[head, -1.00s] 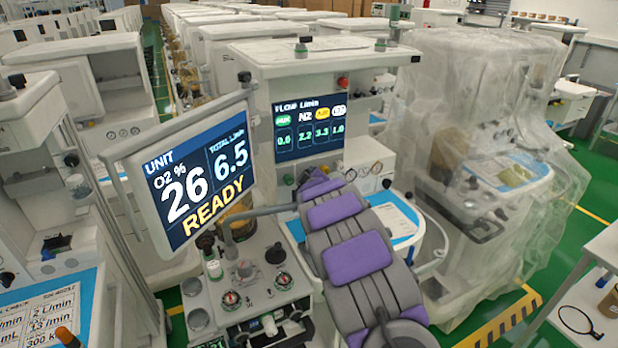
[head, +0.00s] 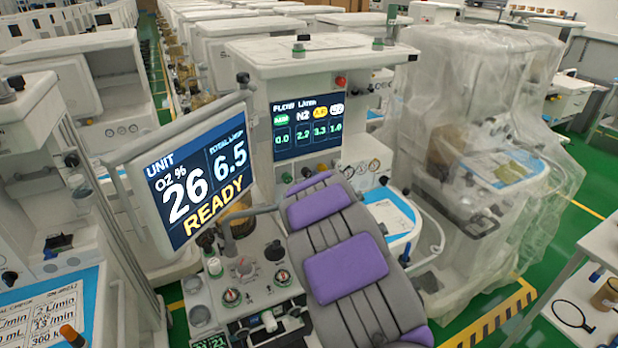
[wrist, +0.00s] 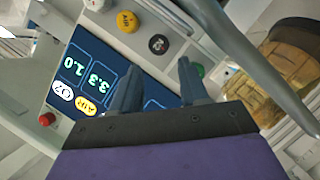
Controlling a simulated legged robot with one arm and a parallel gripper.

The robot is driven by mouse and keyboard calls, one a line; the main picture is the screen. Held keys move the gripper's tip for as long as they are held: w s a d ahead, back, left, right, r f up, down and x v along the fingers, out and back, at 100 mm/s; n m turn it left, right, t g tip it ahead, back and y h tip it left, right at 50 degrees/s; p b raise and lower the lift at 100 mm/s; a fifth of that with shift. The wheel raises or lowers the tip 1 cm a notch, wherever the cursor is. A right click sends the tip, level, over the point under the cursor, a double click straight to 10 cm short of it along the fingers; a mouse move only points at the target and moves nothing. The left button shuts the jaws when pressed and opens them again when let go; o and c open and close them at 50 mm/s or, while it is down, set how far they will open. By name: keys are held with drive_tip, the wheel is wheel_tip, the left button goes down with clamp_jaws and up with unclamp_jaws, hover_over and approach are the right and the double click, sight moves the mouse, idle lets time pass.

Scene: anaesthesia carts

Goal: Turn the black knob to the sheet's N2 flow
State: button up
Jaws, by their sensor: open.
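The black knob (wrist: 158,44) sits in a row on the cart front in the wrist view, between a yellow knob (wrist: 127,21) and a green one (wrist: 199,71). My gripper (wrist: 157,66) is open, its fingertips pointing toward the black knob and apart from it as far as I can tell. In the head view my grey and purple arm hides the gripper. The flow screen (head: 308,128) shows N2 at about 2.2, with 3.3 and 1.0 to its right. A sheet (head: 45,312) with L/min values lies at lower left, partly cut off; its N2 line is not readable.
A tilted monitor (head: 200,178) reads O2 26%, total 6.5 and READY, left of my arm. A grey bar (wrist: 262,65) crosses the wrist view beside the right finger. A plastic-wrapped cart (head: 480,150) stands to the right. A small gauge panel (head: 245,280) lies below.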

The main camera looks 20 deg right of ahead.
drive_tip(key=p+v, duration=0.1)
drive_tip(key=v, duration=0.7)
drive_tip(key=shift+s+p, duration=0.3)
drive_tip(key=shift+s, duration=0.05)
drive_tip(key=shift+f, duration=0.15)
